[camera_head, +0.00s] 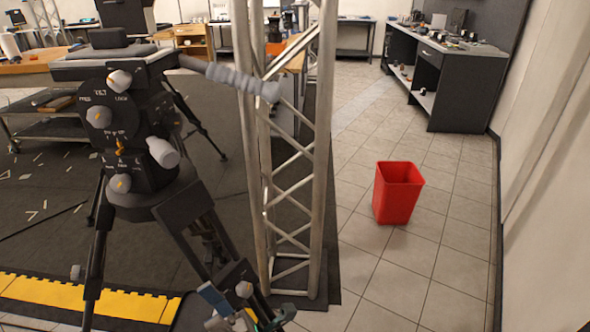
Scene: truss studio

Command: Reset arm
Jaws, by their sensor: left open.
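My left gripper (246,314) shows at the bottom edge, left of the middle, partly cut off by the frame. Its jaws are open, and I see nothing held between them. It is low in front of a black camera tripod (130,130) and near the foot of a silver truss column (318,150). I cannot tell whether it touches the tripod's leg. My right gripper is not in view.
A red bin (398,192) stands on the tiled floor right of the truss. A dark workbench (436,85) with small items stands at the back right. A wooden table (30,66) is at the left. Yellow edging (85,298) borders the dark mat. The tiles around the bin are clear.

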